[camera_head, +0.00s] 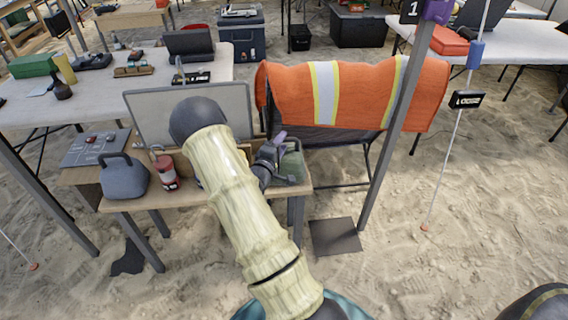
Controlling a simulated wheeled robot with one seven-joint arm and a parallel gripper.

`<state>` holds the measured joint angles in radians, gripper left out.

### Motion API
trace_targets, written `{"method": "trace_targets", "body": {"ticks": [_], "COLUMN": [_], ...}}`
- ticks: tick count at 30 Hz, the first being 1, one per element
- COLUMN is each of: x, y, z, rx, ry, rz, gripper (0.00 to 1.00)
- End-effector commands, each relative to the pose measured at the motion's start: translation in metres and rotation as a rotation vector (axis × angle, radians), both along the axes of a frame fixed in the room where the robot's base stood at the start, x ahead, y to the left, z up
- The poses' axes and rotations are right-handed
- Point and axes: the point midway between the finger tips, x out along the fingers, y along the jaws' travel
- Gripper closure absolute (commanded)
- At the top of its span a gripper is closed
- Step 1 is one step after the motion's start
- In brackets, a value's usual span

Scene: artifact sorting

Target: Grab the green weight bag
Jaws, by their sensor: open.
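The green weight bag (293,169) sits at the right end of the small wooden table (118,205), in front of the whiteboard's right edge. My gripper (277,150) is at the bag's left and upper side, partly in front of it. The jaws are open. Whether a finger touches the bag is too small to tell. My pale arm crosses the middle of the picture and hides part of the table and perhaps the bag's left side.
A grey kettlebell-shaped weight (123,176) and a red canister (166,172) stand on the table's left part. A whiteboard (150,115) stands behind. A chair with an orange vest (350,95) and a slanted metal pole (397,120) are right. Open sand lies in front.

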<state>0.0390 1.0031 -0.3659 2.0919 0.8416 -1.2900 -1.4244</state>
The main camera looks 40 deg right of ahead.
Motion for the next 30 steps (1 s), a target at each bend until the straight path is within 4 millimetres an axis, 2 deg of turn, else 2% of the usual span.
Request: {"method": "trace_targets", "body": {"ticks": [8, 11, 15, 30], "x": [-0.0001, -0.0001, -0.0001, -0.0003], "y": [0.0003, 0.0003, 0.0003, 0.0003], "z": [0.0000, 0.0000, 0.0000, -0.0002], "rx": [0.000, 0.000, 0.000, 0.000], "ry": [0.000, 0.000, 0.000, 0.001], "rz": [0.000, 0.000, 0.000, 0.000], "gripper": [0.58, 0.74, 1.00, 1.00]}}
